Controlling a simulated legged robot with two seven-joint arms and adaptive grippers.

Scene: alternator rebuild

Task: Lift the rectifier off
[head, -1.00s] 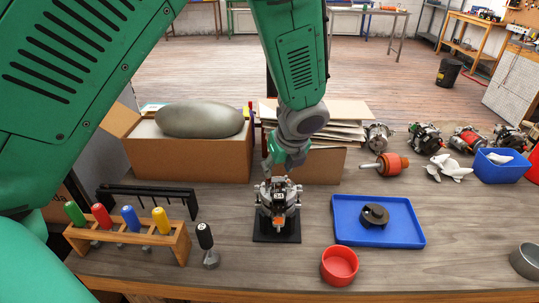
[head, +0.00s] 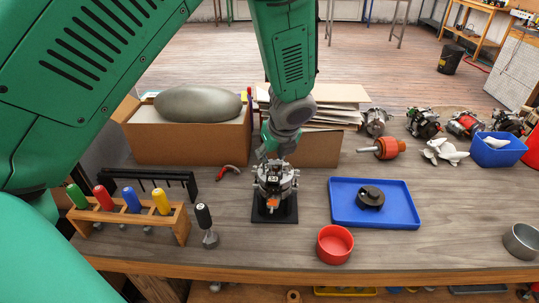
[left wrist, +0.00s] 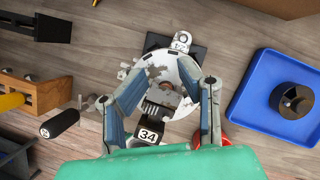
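The silver alternator (head: 274,181) stands on a dark base plate (head: 286,213) in the middle of the bench. My left gripper (head: 268,152) is directly above it, pointing down. In the left wrist view, the left gripper's fingers (left wrist: 168,64) are spread apart over the round silver alternator housing (left wrist: 180,75). I cannot tell whether the fingertips touch anything. My right gripper is not in view.
A blue tray (head: 405,221) holding a dark round part (head: 370,196) lies to the right, with a red bowl (head: 335,244) in front. A wooden tool rack (head: 180,224) and a black-handled tool (head: 205,224) stand left. Cardboard boxes (head: 186,146) are close behind.

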